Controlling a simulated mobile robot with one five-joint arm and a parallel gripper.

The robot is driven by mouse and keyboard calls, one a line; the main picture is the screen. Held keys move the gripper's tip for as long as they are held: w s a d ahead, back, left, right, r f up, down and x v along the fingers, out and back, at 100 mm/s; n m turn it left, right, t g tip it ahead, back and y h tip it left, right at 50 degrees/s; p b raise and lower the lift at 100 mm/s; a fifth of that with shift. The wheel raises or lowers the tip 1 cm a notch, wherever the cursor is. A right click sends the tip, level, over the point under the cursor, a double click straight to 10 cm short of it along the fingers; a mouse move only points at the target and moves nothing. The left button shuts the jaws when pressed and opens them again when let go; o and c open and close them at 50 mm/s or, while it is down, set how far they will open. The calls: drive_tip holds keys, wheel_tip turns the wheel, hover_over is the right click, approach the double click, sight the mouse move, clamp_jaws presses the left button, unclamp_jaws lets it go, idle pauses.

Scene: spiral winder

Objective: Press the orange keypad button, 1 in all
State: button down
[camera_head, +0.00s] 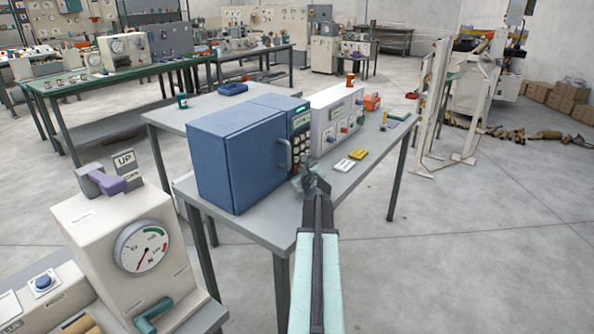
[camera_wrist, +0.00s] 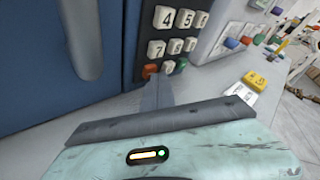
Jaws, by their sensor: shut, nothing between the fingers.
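The keypad (camera_wrist: 175,40) is on the right of the front of a blue cabinet-like device; in the head view this keypad (camera_head: 301,142) is small. Its white number keys show in the wrist view. A red-orange button (camera_wrist: 150,71) sits at the left of the bottom row, beside a white key and a green button (camera_wrist: 181,65). My gripper (camera_head: 312,182) is shut and empty in front of the device, above the table. In the wrist view my gripper (camera_wrist: 157,92) is just below the bottom row; contact cannot be made out. The orange button is too small to pick out in the head view.
The blue device (camera_head: 235,160) has a handle (camera_wrist: 80,35) left of the keypad. A white panel box (camera_head: 335,118) with coloured knobs stands right of it. Yellow and white blocks (camera_head: 358,154) lie on the table (camera_head: 265,228). A gauge box (camera_head: 120,240) is at lower left.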

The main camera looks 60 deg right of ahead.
drive_tip(key=shift+s, duration=0.85)
drive_tip(key=shift+s, duration=2.5)
